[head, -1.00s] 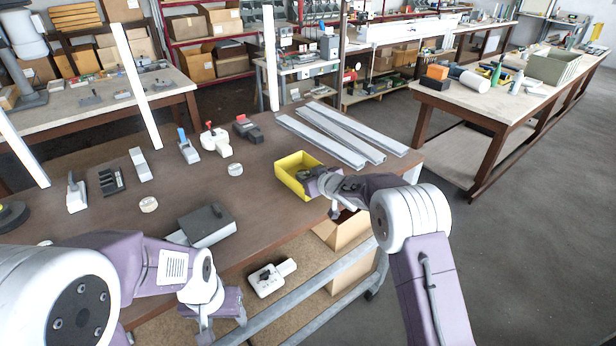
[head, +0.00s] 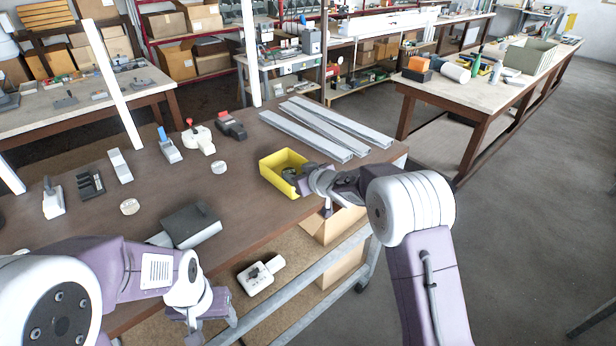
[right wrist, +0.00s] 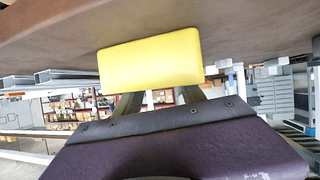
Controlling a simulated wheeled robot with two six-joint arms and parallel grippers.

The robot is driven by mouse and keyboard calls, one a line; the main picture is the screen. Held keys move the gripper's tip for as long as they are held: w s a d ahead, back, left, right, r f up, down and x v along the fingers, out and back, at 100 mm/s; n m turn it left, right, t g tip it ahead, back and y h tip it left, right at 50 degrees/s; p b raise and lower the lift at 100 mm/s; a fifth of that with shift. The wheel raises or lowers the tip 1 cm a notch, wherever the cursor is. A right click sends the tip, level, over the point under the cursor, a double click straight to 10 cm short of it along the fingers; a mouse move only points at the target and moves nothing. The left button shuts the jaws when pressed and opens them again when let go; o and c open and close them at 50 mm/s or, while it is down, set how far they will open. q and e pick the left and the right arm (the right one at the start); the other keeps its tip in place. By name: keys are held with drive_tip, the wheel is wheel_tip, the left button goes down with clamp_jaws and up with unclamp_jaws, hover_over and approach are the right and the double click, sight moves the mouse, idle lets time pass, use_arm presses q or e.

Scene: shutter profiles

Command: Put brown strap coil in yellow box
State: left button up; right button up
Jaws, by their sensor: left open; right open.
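The yellow box (head: 268,174) stands on the brown table near its front right edge in the head view. A small dark round thing (head: 289,173) shows inside it; it could be the brown strap coil, but it is too small to be sure. My right gripper (head: 308,182) is at the box's right side, open, its tips partly hidden. In the right wrist view the yellow box (right wrist: 150,60) is close ahead, covering the fingertips (right wrist: 160,98). My left gripper (head: 213,308) is open in front of the table, with nothing seen in it.
Two pale round pieces (head: 129,207) (head: 219,167) lie on the table. A grey box-like device (head: 192,225) lies near the front edge. Several tools stand at the back left, and metal profiles (head: 325,128) lie behind the yellow box.

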drive_tip(key=v, duration=0.9)
drive_tip(key=shift+w+r, duration=0.1)
drive_tip(key=shift+r, duration=0.1)
drive_tip(key=shift+d+f, duration=0.2)
drive_tip(key=shift+d, duration=0.05)
drive_tip(key=s+d+f+m+g+h, duration=0.3)
drive_tip(key=s+d+f+h, duration=0.2)
drive_tip(key=s+d+f, duration=0.25)
drive_tip(key=s+d+f+m+g, duration=0.1)
drive_tip(key=s+f+g, duration=0.2)
drive_tip(key=s, duration=0.8)
drive_tip(key=s+d+f+m+g, duration=0.2)
drive_tip(key=s+f+g, duration=0.2)
drive_tip(key=s, duration=0.8)
drive_tip(key=shift+d, duration=0.25)
